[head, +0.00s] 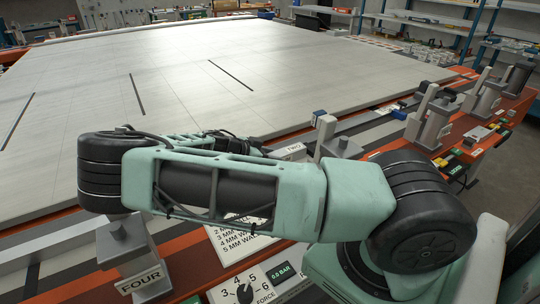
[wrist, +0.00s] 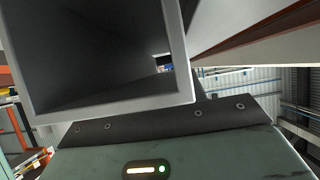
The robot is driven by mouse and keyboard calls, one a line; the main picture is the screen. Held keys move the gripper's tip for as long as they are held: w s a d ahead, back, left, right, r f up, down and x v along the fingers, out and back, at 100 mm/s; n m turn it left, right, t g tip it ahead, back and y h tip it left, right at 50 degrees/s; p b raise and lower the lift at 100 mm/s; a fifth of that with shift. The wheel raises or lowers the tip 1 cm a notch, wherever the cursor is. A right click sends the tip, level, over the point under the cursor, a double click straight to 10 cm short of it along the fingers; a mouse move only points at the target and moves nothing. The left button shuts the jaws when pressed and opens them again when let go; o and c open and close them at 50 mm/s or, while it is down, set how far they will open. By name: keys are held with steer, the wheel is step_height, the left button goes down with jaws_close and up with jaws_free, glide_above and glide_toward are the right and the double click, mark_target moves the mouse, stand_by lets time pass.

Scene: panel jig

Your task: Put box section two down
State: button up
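A grey hollow box section (wrist: 110,110) fills the upper left of the wrist view, its open square end facing the camera. I look into its dark inside, with a small bright opening at the far end. No number shows on it. It overlaps the dark bolted plate of my gripper (wrist: 165,122). The fingers are hidden, so I cannot see whether they are closed on it. In the head view my arm crosses the front and the gripper itself is not seen.
A wide pale panel (head: 180,75) with several dark strips lies behind my arm. Grey upright fixtures stand along its near edge, one labelled FOUR (head: 140,280), another label reading TWO (head: 293,150). A dial panel (head: 245,288) is at the front. Shelving (head: 440,22) stands at the back right.

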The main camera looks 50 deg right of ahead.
steer(key=shift+o, duration=1.2)
steer(key=b+v, duration=0.2)
steer(key=v, duration=1)
